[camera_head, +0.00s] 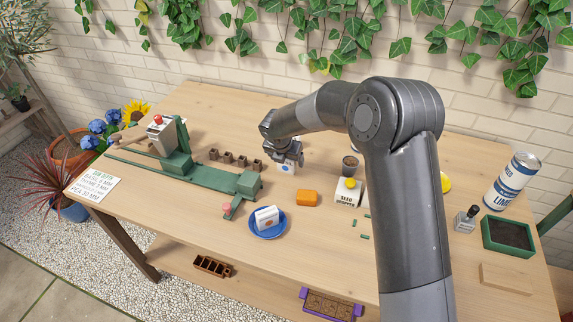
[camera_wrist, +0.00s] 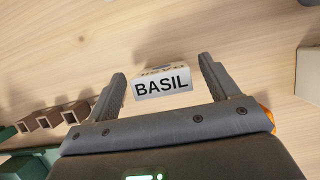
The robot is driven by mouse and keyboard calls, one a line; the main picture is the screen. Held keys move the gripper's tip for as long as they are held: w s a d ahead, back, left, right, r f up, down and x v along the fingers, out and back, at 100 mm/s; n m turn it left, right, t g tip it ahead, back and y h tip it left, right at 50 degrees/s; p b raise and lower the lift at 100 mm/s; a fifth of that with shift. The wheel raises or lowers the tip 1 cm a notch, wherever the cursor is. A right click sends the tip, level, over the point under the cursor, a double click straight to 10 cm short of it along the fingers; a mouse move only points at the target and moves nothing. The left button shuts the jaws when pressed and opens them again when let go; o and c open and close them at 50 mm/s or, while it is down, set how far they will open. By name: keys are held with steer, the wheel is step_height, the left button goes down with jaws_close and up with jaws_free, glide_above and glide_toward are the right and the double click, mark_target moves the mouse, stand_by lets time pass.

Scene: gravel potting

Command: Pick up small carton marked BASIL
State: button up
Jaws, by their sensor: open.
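The small white carton marked BASIL (camera_wrist: 162,84) stands on the wooden table in the wrist view, its black lettering facing my gripper. My gripper (camera_wrist: 163,72) is open, with one dark finger on each side of the carton and a visible gap to each. In the head view my gripper (camera_head: 288,158) is low over the middle of the table, and part of the white carton (camera_head: 287,169) shows just below it. Another white carton (camera_head: 266,217) sits on a blue saucer (camera_head: 254,231) nearer the front edge; its label is not readable.
Several small brown pots (camera_head: 229,159) stand left of my gripper, beside a green rig (camera_head: 205,178). An orange block (camera_head: 307,198) and a white seed dropper box (camera_head: 347,193) stand to the front right. A dark cup (camera_head: 349,165) is at the right.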

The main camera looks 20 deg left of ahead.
steer(key=shift+x, duration=0.8)
steer(key=shift+r, duration=0.1)
steer(key=shift+c, duration=0.2)
steer(key=c, duration=1)
